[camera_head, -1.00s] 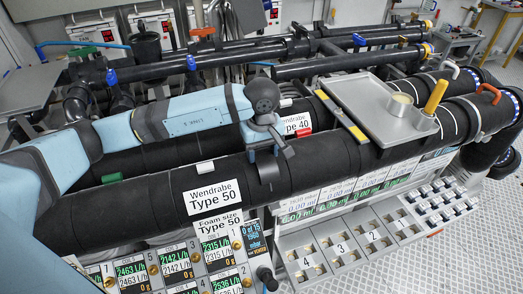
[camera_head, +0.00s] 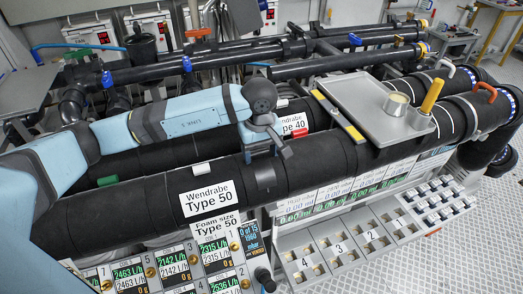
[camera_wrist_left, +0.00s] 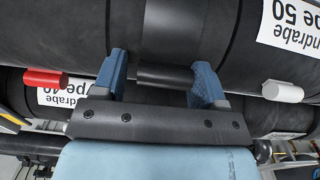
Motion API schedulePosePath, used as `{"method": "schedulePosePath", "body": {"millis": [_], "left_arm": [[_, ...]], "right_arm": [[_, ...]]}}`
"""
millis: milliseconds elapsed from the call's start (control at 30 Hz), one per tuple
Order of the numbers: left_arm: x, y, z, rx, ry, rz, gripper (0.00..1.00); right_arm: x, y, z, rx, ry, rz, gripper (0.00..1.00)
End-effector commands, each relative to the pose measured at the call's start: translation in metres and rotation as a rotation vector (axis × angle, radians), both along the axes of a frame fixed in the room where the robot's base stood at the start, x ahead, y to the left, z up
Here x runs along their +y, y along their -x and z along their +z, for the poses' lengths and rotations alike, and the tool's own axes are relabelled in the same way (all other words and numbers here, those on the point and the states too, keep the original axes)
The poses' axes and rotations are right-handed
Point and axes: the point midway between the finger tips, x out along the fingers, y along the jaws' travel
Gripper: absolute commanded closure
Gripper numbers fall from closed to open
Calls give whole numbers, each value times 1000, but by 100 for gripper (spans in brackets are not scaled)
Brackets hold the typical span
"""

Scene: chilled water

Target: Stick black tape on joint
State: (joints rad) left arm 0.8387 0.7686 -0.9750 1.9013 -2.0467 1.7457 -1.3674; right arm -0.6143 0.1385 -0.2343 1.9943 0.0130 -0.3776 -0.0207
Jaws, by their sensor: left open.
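A dark grey-black strip (camera_head: 265,178) lies flat on the front black pipe (camera_head: 330,160), right of the "Wendrabe Type 50" label. It also shows in the left wrist view (camera_wrist_left: 172,28). My left gripper (camera_head: 267,154) is open just behind the strip, over the pipe. In the left wrist view, a short black cylinder (camera_wrist_left: 165,76) lies between its two spread blue fingers, at the strip's edge. I cannot tell whether the fingers touch it. The joint under the strip is hidden. My right gripper is in neither view.
A white cylinder (camera_head: 202,168), a green one (camera_head: 107,181) and a red one (camera_head: 300,133) lie on the pipes. A metal tray (camera_head: 375,105) with a yellow-handled tool (camera_head: 432,95) sits across the pipes at right. Display panels (camera_head: 185,275) stand in front.

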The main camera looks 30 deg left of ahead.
Motion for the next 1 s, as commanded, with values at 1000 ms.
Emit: {"method": "schedulePosePath", "body": {"millis": [1000], "left_arm": [[-3, 1, 124, 2, -6, -1, 18]], "right_arm": [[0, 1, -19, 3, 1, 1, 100]]}}
